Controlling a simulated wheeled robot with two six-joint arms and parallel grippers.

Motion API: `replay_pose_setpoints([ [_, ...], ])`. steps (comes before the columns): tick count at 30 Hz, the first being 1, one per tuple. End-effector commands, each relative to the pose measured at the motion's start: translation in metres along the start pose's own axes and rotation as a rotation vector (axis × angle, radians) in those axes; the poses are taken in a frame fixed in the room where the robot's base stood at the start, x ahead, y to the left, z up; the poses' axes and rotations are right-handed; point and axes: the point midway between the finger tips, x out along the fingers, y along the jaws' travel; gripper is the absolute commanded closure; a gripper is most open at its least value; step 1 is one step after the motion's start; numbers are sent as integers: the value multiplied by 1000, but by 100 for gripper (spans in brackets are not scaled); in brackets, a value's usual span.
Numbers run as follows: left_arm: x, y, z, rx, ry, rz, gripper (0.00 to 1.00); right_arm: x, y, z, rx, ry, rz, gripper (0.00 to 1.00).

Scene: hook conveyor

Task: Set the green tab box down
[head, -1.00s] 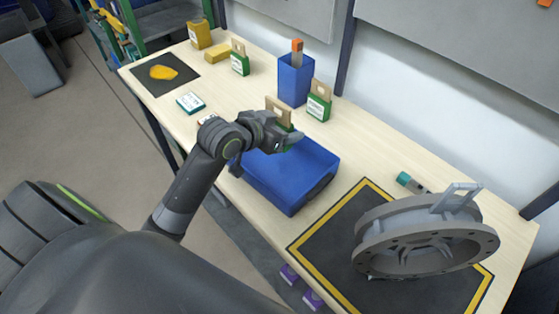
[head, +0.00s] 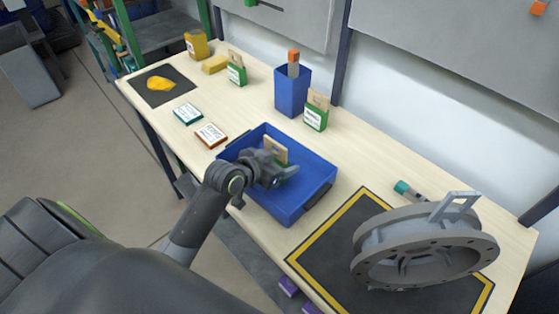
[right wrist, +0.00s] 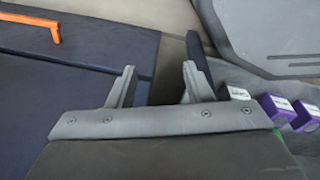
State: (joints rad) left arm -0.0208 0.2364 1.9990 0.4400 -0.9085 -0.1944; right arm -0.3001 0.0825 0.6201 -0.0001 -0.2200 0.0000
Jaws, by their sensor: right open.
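The blue tray (head: 325,190) stands on the table near its front edge. A tan tab (head: 275,148) stands up inside it, upright; the box body below is mostly hidden by my left gripper. My left gripper (head: 284,173) is low inside the tray, right up against the box; its fingers are too small to show whether they grip. Two other green tab boxes stand on the table, one (head: 315,112) beside a blue bin and one (head: 237,72) farther back. In the right wrist view my right gripper (right wrist: 158,85) is open and empty.
A blue bin (head: 291,95) stands behind the tray. Flat cards, one orange-edged (head: 211,135) and one teal-edged (head: 188,114), lie left of it. A grey flanged part (head: 425,245) sits on a yellow-bordered dark mat (head: 345,225) to the right. Purple boxes (right wrist: 278,108) show below.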

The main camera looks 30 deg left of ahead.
Motion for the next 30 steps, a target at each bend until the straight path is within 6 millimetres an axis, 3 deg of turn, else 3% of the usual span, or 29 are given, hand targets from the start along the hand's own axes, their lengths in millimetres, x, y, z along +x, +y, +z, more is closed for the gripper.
replay_pose_setpoints([
  [1, 0, 0, 1, -1, 0, 0, 31, 0, 0, 0, 0, 0, 0, 54],
  [5, 0, 0, 1, -1, -1, 0, 14, 0, 0, 0, 0, 0, -1, 54],
  [17, -5, 0, -2, 0, -1, 0, 13, -1, -4, 0, 2, 0, -5, 54],
  [23, -33, 0, -2, 3, -1, -1, 13, 0, -4, 0, 2, 0, -5, 54],
  [30, -83, -1, -2, 6, -3, -1, 13, 0, -4, 0, 2, 0, -5, 54],
])
